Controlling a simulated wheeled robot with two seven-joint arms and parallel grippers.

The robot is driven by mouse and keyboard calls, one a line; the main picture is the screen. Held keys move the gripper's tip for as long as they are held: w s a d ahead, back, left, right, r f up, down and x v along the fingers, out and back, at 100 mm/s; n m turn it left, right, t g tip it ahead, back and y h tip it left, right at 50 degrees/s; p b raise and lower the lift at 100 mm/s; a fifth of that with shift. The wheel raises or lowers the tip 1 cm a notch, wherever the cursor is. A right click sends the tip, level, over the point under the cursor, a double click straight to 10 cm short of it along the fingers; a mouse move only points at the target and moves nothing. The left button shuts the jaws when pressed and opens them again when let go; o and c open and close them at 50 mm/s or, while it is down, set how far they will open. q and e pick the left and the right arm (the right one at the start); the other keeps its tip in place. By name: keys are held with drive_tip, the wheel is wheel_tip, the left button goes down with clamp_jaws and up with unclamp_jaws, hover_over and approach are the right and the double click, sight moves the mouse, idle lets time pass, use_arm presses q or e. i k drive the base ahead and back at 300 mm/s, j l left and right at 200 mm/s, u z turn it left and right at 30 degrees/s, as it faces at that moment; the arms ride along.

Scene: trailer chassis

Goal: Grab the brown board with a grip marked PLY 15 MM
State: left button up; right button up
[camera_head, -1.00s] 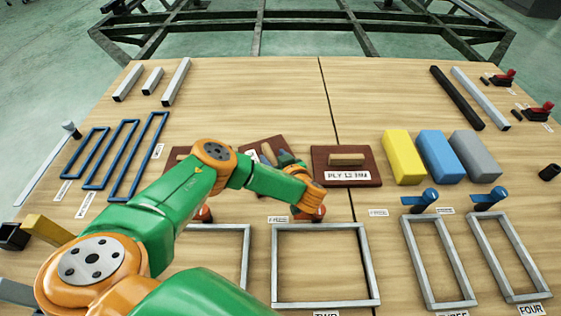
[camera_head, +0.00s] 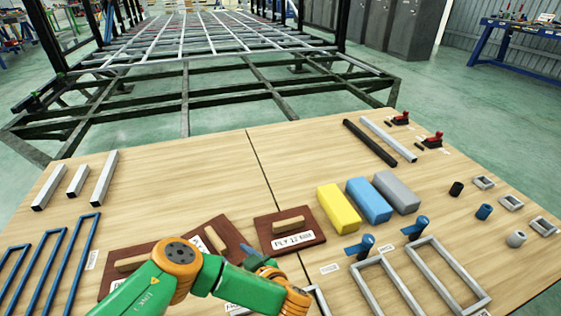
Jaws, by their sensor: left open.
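Three brown boards with wooden grips lie in a row on the table. The right board (camera_head: 304,226) has a white label that seems to read PLY 12 MM. The middle board (camera_head: 203,225) lies turned at an angle, and its label is partly covered by my arm. No label reading PLY 15 MM can be made out. My left gripper (camera_head: 250,254) is mostly hidden by its wrist. It is open, between the middle and right boards; contact cannot be told. My right gripper is out of view.
Yellow (camera_head: 338,208), blue (camera_head: 370,199) and grey (camera_head: 398,190) blocks stand right of the boards. Blue frames (camera_head: 48,275) lie at left, grey frames (camera_head: 447,273) at front right. A dark chassis (camera_head: 185,105) stands beyond the table. The table's middle back is clear.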

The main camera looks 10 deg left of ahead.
sight(121, 263)
drive_tip(key=k+l, duration=0.2)
drive_tip(key=l, duration=0.2)
drive_tip(key=k+l, duration=0.2)
drive_tip(key=l, duration=0.2)
drive_tip(key=k+l, duration=0.2)
drive_tip(key=l, duration=0.2)
